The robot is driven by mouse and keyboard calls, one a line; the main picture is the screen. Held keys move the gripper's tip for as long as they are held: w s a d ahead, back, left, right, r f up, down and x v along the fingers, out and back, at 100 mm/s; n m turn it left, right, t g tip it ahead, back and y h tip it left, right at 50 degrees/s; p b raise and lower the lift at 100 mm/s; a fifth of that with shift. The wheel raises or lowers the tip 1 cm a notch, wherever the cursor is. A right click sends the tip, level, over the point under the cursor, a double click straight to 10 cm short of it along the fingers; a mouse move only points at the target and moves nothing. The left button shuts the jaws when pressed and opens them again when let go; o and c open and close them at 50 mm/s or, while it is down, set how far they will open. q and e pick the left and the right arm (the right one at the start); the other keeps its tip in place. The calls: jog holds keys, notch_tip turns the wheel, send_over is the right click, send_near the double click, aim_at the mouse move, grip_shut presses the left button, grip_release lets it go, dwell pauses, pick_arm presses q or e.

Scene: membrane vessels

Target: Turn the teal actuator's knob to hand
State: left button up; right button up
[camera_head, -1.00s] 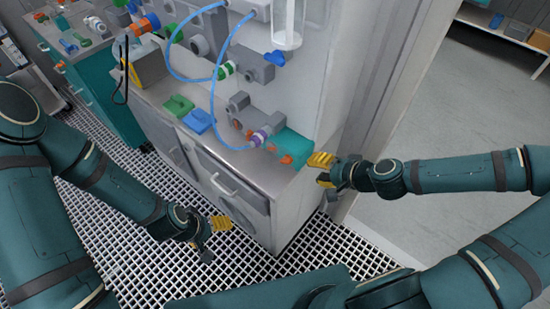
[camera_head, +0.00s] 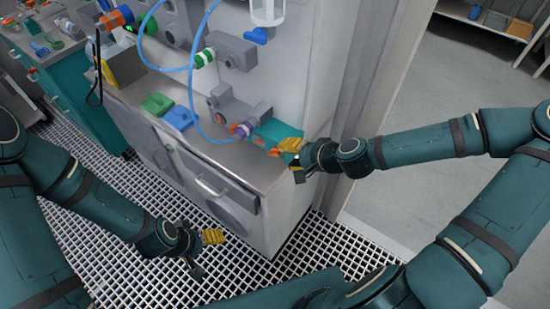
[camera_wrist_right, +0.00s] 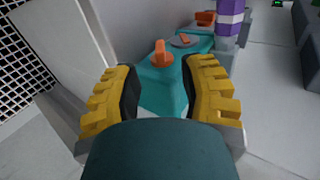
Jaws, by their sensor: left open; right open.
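The teal actuator (camera_head: 270,130) sits at the right end of the grey bench, against the cabinet wall. In the right wrist view its teal body (camera_wrist_right: 163,88) lies between my fingers, with an upright orange knob (camera_wrist_right: 160,54) on top. My right gripper (camera_head: 296,158) is open, its yellow fingers on either side of the actuator in the wrist view. The knob shows beyond the fingertips, and I see no contact with it. My left gripper (camera_head: 203,250) is open and empty, low in front of the bench over the grating floor.
A purple-and-white banded fitting (camera_wrist_right: 229,20) stands close to the right finger. A blue hose (camera_head: 191,95) loops above the bench. Green (camera_head: 157,104) and blue (camera_head: 180,118) blocks lie further left on the bench. A door frame stands to the right.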

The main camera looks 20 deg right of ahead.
aim_at(278, 155)
jog(key=b+x, duration=0.1)
jog(key=x, duration=0.5)
jog(key=shift+a+f, duration=0.1)
jog(key=shift+c, duration=0.4)
grip_shut()
